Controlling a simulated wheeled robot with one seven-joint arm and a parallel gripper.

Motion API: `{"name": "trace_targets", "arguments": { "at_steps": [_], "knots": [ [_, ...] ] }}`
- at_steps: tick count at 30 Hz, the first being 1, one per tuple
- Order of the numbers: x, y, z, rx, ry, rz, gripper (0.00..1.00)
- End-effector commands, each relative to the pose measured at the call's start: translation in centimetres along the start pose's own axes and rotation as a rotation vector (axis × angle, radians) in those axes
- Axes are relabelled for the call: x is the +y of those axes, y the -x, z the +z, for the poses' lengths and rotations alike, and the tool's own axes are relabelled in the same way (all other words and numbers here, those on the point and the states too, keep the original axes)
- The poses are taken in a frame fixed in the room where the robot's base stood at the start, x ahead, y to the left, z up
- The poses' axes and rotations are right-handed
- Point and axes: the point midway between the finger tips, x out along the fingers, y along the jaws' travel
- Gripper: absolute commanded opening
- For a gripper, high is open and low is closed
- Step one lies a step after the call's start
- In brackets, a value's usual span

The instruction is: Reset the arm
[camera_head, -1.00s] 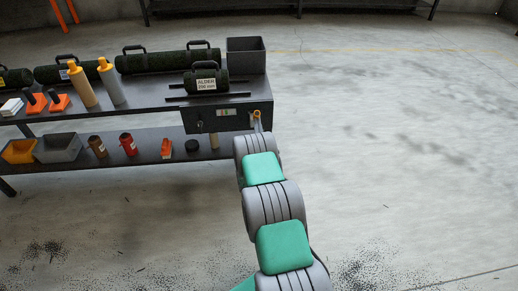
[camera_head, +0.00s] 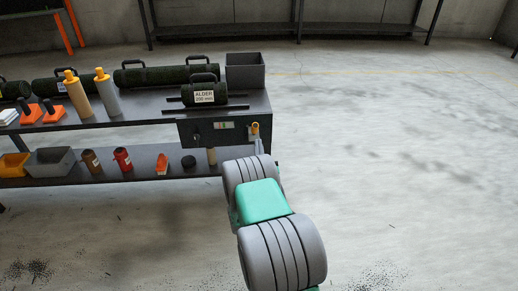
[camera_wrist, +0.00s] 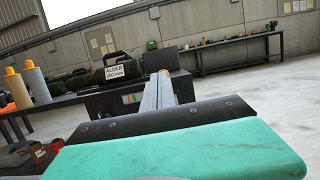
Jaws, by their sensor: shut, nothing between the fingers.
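My arm reaches up from the bottom of the head view, with grey ribbed joints and green pads. My gripper (camera_head: 255,128) is at its far end, in front of the bench's right front corner, mostly hidden behind my wrist. I cannot tell the exact gap between gripper and bench.
The dark bench (camera_head: 147,106) holds long turf rolls, an open grey bin (camera_head: 245,70) and two yellow-capped bottles. Its lower shelf (camera_head: 140,172) carries bins, a red can (camera_head: 122,159) and small items. Open concrete floor lies to the right. A rack (camera_head: 365,31) stands at the back wall.

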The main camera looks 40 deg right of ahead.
Motion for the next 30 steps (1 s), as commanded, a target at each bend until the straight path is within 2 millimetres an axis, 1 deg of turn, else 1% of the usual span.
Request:
{"name": "trace_targets", "arguments": {
  "at_steps": [5,7,8,10,11,12,13,14,15,17,18,20,21,23,24,26,27,29,30],
  "knots": [
    [-0.1,0.5,0.5,0.001,0.000,-0.001,0.00],
    [-0.2,0.2,1.2,-0.002,-0.021,-0.013,0.00],
    [-0.4,-0.2,2.0,-0.005,-0.048,-0.027,0.00],
    [-1.3,-1.5,5.3,-0.018,-0.170,-0.091,0.00],
    [-1.9,-2.3,7.3,-0.024,-0.258,-0.134,0.00],
    [-2.8,-3.4,10.7,-0.033,-0.418,-0.209,0.00],
    [-3.4,-4.2,13.2,-0.036,-0.562,-0.273,0.00],
    [-3.8,-4.6,15.3,-0.032,-0.713,-0.341,0.00],
    [-4.0,-4.8,17.7,-0.020,-0.920,-0.435,0.00],
    [-3.3,-4.4,20.4,0.017,-1.218,-0.576,0.00],
    [-2.2,-3.7,22.1,0.053,-1.404,-0.674,0.00],
    [0.5,-1.8,24.4,0.127,-1.656,-0.831,0.00],
    [2.7,0.0,26.2,0.188,-1.802,-0.944,0.00],
    [6.1,3.3,28.5,0.289,-1.965,-1.119,0.00],
    [8.1,5.6,30.1,0.354,-2.036,-1.226,0.00],
    [10.8,9.3,32.6,0.447,-2.101,-1.385,0.00],
    [12.3,11.9,34.5,0.504,-2.120,-1.489,0.00],
    [14.1,15.7,37.0,0.578,-2.118,-1.631,0.00],
    [14.8,18.0,38.5,0.616,-2.102,-1.713,0.00]
  ]
}}
